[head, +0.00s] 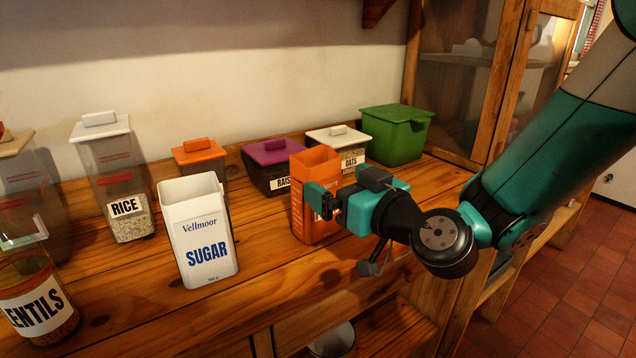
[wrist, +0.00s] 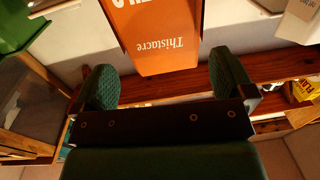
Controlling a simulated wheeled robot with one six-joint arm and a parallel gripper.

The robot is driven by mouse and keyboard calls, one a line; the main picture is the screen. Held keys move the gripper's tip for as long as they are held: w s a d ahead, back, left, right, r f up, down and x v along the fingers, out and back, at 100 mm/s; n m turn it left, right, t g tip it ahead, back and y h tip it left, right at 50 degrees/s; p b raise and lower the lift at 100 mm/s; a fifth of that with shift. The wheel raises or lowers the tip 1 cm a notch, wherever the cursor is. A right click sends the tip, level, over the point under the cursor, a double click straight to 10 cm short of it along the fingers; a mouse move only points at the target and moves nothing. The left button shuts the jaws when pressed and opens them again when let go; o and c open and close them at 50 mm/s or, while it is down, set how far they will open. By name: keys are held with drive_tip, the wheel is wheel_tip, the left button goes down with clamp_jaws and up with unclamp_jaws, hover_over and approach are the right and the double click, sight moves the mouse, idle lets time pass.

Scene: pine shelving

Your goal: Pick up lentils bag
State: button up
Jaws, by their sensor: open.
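An orange Thistacre bag (head: 315,178) stands upright and open-topped on the wooden shelf in the head view. Its large lettering is mostly hidden behind my gripper (head: 328,203), so I cannot read it in full. In the wrist view, the orange bag (wrist: 158,35) shows upside down ahead of my gripper (wrist: 163,80).
A white sugar container (head: 202,240) stands left of the orange bag. Behind are rice (head: 125,205), an orange-lidded container (head: 198,155), a purple-lidded one (head: 268,160), oats (head: 350,150) and a green bin (head: 396,135). The front boards between sugar and my gripper are clear.

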sight(328, 173)
drive_tip(key=shift+w+a, duration=0.3)
drive_tip(key=shift+w, duration=0.1)
drive_tip(key=w+a+p, duration=0.1)
drive_tip(key=p, duration=0.2)
drive_tip(key=w+a+r+p, duration=0.1)
drive_tip(key=w+p, duration=0.1)
drive_tip(key=shift+a+r+p, duration=0.15)
drive_tip(key=shift+a+p, duration=0.2)
drive_tip(key=shift+p, duration=0.05)
drive_tip(key=shift+w+a+f, duration=0.25)
drive_tip(key=shift+w+a, duration=0.05)
drive_tip(key=shift+w, duration=0.2)
drive_tip(key=shift+c, duration=0.2)
drive_tip(key=c, duration=1.1)
